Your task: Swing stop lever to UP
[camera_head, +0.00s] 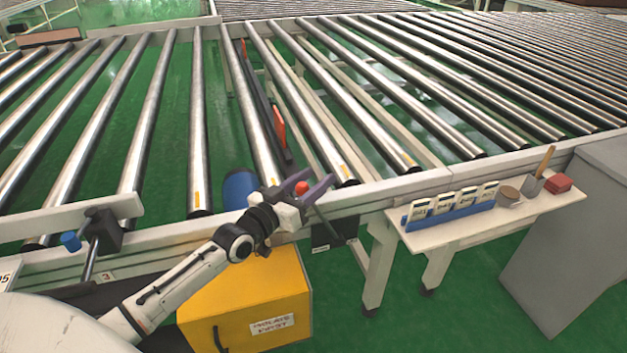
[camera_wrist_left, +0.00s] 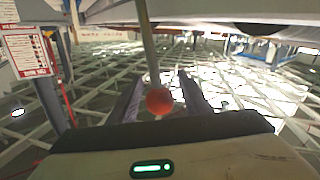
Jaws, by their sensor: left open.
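The stop lever's red ball knob (camera_head: 302,188) shows at the conveyor's front rail, by the fingers of my left gripper (camera_head: 308,186). A thin dark rod slants below the fingers towards a black box (camera_head: 333,234) with a small label. In the left wrist view the red knob (camera_wrist_left: 158,101) sits between the two spread fingers of my left gripper (camera_wrist_left: 160,95), with its pale rod (camera_wrist_left: 147,45) running up from it. The gripper is open; contact with the knob cannot be told. A dark stop bar with orange pads (camera_head: 262,100) lies between rollers. My right gripper is not in view.
A yellow cabinet (camera_head: 250,305) stands below my left arm. A blue cylinder (camera_head: 239,189) is just behind the wrist. A shelf (camera_head: 480,230) at right holds a blue card rack (camera_head: 450,209), a scoop and a red box (camera_head: 558,183). A grey cabinet (camera_head: 580,230) stands beyond.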

